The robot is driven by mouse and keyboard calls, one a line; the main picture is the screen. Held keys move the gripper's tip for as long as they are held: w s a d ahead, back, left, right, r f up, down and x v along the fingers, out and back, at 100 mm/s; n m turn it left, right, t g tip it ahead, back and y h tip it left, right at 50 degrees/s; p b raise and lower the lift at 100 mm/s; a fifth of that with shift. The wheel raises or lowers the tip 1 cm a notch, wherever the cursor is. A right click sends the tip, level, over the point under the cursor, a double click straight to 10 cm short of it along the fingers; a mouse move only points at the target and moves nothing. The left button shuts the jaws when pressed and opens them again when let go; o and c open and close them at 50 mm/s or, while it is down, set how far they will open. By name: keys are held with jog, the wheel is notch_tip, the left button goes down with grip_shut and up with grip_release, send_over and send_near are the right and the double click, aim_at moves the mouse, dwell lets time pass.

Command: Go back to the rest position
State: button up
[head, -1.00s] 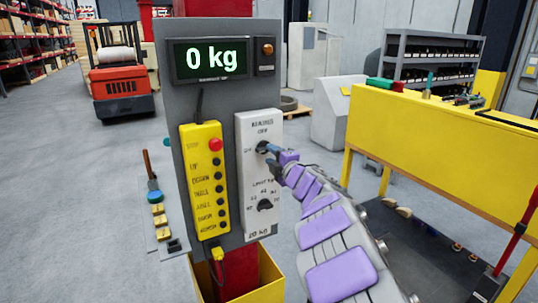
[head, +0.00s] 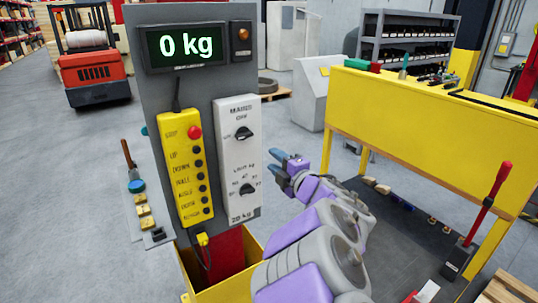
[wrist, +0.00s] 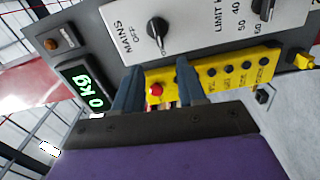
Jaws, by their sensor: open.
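My gripper (head: 286,165) is open and empty in the head view, in the air just right of the white switch panel. It is apart from the panel's mains knob (head: 243,133) and limit knob (head: 247,189). In the wrist view, the two blue-grey fingers of my gripper (wrist: 158,88) stand apart with nothing between them. The mains knob also shows in the wrist view (wrist: 157,31). The yellow button pendant (head: 186,170) with its red stop button hangs left of the white panel. The display (head: 197,45) reads 0 kg.
The grey control post (head: 153,102) stands in front of me, with a yellow box (head: 225,283) at its foot. A yellow workbench (head: 420,125) is at the right. A lever with a red handle (head: 487,205) stands near it. A red forklift (head: 93,70) is at the back left.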

jog(key=shift+s+d, duration=0.2)
jog(key=shift+s, duration=0.2)
